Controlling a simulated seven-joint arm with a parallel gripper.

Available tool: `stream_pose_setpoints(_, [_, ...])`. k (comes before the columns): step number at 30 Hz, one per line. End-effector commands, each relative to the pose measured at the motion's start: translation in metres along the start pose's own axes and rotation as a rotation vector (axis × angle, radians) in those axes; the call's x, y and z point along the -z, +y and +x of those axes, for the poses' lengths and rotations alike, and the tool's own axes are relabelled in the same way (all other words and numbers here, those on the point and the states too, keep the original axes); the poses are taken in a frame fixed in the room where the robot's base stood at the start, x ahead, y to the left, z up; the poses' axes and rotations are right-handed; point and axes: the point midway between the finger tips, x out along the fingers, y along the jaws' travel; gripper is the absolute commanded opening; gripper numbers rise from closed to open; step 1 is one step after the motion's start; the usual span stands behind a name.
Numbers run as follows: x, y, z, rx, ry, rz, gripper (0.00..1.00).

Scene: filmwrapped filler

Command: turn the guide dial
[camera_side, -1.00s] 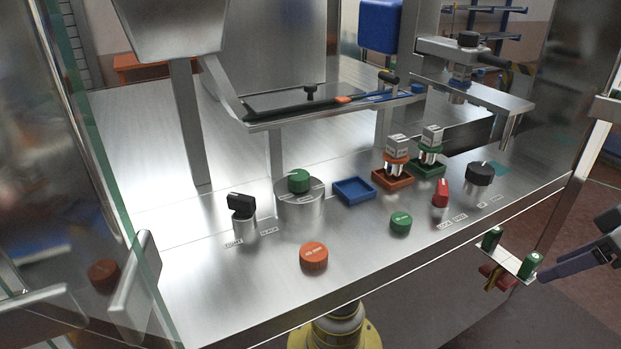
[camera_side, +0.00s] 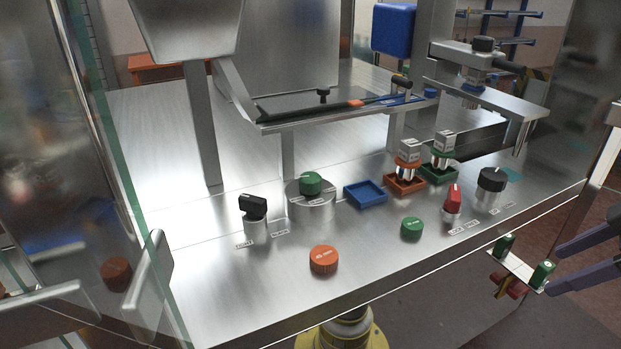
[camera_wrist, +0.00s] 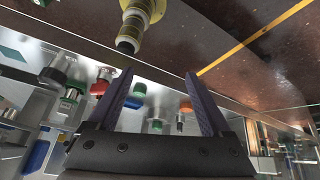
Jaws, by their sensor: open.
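Several knobs stand on the steel panel, and I cannot tell for certain which is the guide dial. A green knob (camera_side: 311,183) sits on a wide round metal base with markings. A black knob (camera_side: 492,180) stands at the right, a red pointer knob (camera_side: 452,199) beside it, and a black bar knob (camera_side: 252,207) at the left. My gripper (camera_side: 554,271) is at the right edge of the side view, off the panel and apart from every knob. In the wrist view my gripper (camera_wrist: 158,74) is open and empty, with small knobs beyond its fingers.
An orange cap (camera_side: 324,259) and a green cap (camera_side: 412,227) lie on the panel front. Behind are a blue tray (camera_side: 366,194) and orange and green trays holding upright pieces. A bracket with green cylinders (camera_side: 505,243) is near my fingers. Glass stands at the left.

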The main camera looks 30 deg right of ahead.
Motion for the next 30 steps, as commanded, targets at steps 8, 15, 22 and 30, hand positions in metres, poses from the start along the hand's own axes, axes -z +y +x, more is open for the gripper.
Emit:
stream_pose_setpoints(8, [0.116, -0.025, -0.009, 0.299, 0.169, -0.409, 0.83])
stream_pose_setpoints(15, [0.243, -0.011, 0.023, 0.507, 0.474, -0.647, 0.83])
stream_pose_setpoints(22, [0.316, 0.039, 0.095, 0.584, 0.699, -0.616, 0.83])
stream_pose_setpoints(30, [0.309, 0.07, 0.165, 0.635, 0.664, -0.478, 0.83])
